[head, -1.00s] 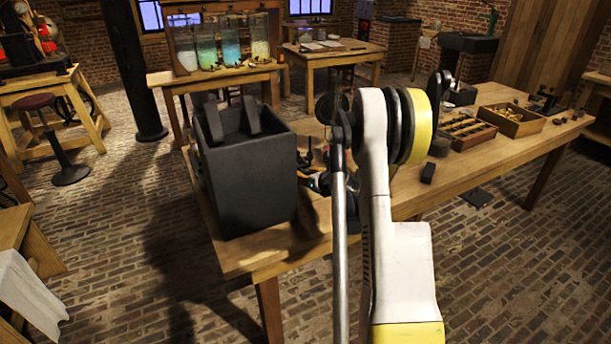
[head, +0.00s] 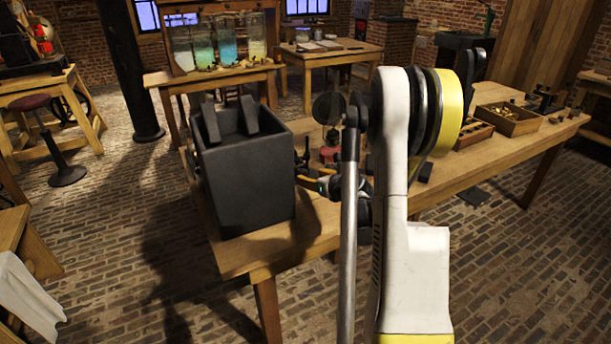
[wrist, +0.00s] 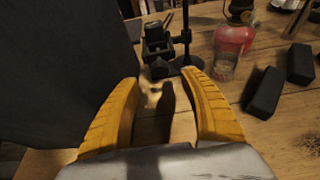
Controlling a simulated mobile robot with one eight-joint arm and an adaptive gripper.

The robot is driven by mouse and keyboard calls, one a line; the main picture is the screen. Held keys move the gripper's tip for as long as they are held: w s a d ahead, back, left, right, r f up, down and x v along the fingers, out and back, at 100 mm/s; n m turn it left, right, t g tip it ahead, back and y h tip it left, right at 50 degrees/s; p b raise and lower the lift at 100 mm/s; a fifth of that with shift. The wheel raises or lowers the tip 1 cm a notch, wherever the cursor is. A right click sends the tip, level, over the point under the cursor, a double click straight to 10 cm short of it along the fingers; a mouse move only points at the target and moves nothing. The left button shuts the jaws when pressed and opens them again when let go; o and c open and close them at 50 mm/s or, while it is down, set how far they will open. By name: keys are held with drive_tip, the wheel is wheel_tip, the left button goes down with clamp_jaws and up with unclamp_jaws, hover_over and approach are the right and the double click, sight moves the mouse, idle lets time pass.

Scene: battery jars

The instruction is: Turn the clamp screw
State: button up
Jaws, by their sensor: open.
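My gripper (wrist: 164,82) is open, its two yellow fingers apart with nothing held between them. In the head view my gripper (head: 308,178) is just right of the big dark box, low over the bench. In the wrist view a small dark clamp-like fitting (wrist: 157,46) stands just beyond the fingertips, beside a thin upright black rod (wrist: 186,28). I cannot make out which part of it is the clamp screw. The dark box (head: 246,182) stands at the bench's near left end; its dark side (wrist: 60,60) fills the left of the wrist view.
A red-topped piece (wrist: 234,42) stands right of the rod. Two black blocks (wrist: 264,92) (wrist: 300,64) lie further right on the bench (head: 270,255). A wooden tray (head: 509,119) sits at the far right. Bare wood lies below the fingers.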

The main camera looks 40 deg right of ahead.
drive_tip(key=v, duration=0.5)
drive_tip(key=shift+f, duration=0.1)
idle(0.4)
